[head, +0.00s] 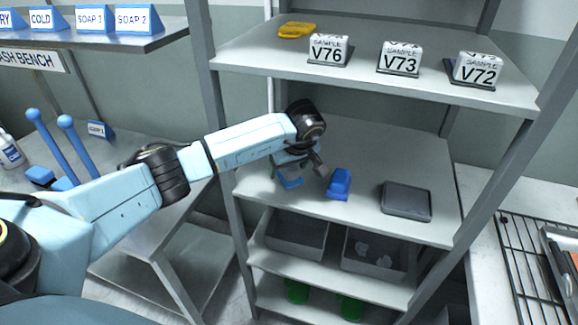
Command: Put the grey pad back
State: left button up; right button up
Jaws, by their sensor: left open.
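The grey pad (406,201) is a flat dark grey square with a raised rim. It lies on the right part of the rack's middle shelf (400,150), near the front edge. My left gripper (306,170) is open and empty over the left part of the same shelf, pointing down. It is well to the left of the pad, and a blue block (340,184) sits between them. Another blue piece (290,180) shows just below the gripper; I cannot tell whether they touch. My right gripper is not in view.
The upper shelf holds sample blocks V76 (328,50), V73 (400,59) and V72 (478,69) on dark bases, and a yellow item (297,30). Grey bins (297,236) stand below. Rack posts flank the shelves. The middle shelf's back is clear.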

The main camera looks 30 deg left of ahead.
aim_at(293, 171)
pick_arm(q)
jog(key=shift+r, duration=0.1)
jog(key=v, duration=0.5)
jog(key=shift+d+r, duration=0.1)
jog(key=shift+r, duration=0.15)
jog(key=s+d, duration=0.6)
jog(key=d, duration=0.4)
jog(key=shift+f, duration=0.3)
jog(key=shift+s+d, duration=0.1)
jog(key=shift+s, duration=0.05)
